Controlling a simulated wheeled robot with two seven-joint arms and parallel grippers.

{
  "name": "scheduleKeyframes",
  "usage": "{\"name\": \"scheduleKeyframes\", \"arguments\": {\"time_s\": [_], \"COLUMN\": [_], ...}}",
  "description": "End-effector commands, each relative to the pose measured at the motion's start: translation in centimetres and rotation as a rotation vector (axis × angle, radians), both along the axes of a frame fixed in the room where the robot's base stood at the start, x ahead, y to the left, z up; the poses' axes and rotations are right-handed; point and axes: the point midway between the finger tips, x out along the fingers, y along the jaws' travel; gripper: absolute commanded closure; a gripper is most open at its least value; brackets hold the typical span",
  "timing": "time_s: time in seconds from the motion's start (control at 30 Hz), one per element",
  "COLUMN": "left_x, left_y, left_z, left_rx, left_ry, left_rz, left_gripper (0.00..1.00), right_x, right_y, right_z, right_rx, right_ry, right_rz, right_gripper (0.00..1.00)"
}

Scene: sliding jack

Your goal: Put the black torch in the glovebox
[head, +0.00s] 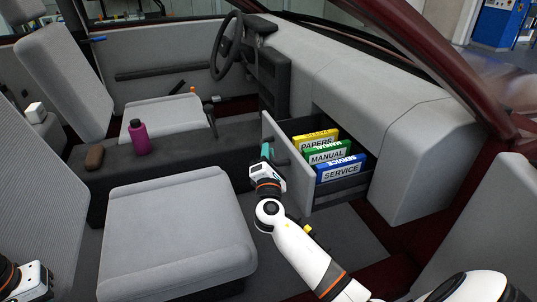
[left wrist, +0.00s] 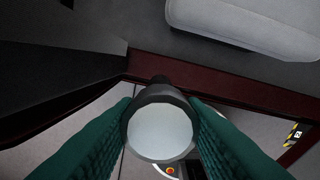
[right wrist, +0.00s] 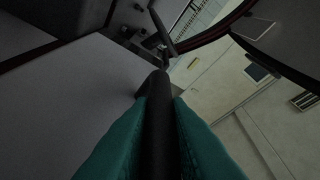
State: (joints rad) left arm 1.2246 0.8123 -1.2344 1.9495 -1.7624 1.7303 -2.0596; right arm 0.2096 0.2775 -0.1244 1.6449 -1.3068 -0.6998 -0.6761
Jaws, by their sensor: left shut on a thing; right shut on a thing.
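The black torch (left wrist: 160,128) is in the left wrist view, with its pale round lens toward the camera. My left gripper (left wrist: 160,115) is shut on it, one teal finger on each side. In the head view only a piece of my left arm shows at the bottom left corner; the torch is out of that view. The glovebox (head: 291,172) is a drawer standing pulled out from the dashboard. My right gripper (head: 267,152) is at its front panel, shut on the dark handle (right wrist: 160,110), which shows between the teal fingers in the right wrist view.
The drawer holds a yellow papers book (head: 316,139), a green manual (head: 327,153) and a blue service book (head: 341,169). A grey seat (head: 175,235) is left of it. A magenta bottle (head: 139,139) and a brown object (head: 94,157) are on the console.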

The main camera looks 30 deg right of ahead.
Motion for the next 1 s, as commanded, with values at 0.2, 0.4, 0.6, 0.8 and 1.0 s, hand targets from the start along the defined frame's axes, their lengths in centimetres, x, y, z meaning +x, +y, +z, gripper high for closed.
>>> {"name": "scheduleKeyframes", "arguments": {"time_s": [0.2,0.4,0.6,0.8,1.0], "left_x": [0.0,0.0,0.0,0.0,0.0], "left_y": [0.0,0.0,0.0,0.0,0.0], "left_z": [-0.5,-0.7,-0.7,-0.7,-0.7], "left_rx": [0.0,0.0,0.0,0.0,0.0], "left_ry": [-0.001,-0.001,-0.001,-0.001,-0.001], "left_rz": [0.0,0.0,0.0,0.0,0.0], "left_gripper": [1.0,1.0,1.0,1.0,1.0], "right_x": [0.6,1.1,1.1,1.1,1.1], "right_y": [2.4,4.5,4.6,4.5,4.5], "right_z": [-0.3,-0.2,-0.1,-0.1,-0.1], "right_rx": [0.004,0.002,0.001,0.0,0.001], "right_ry": [0.001,0.002,0.003,0.002,0.001], "right_rz": [0.001,0.001,0.0,0.001,0.0], "right_gripper": [1.0,1.0,1.0,0.66,0.62]}}
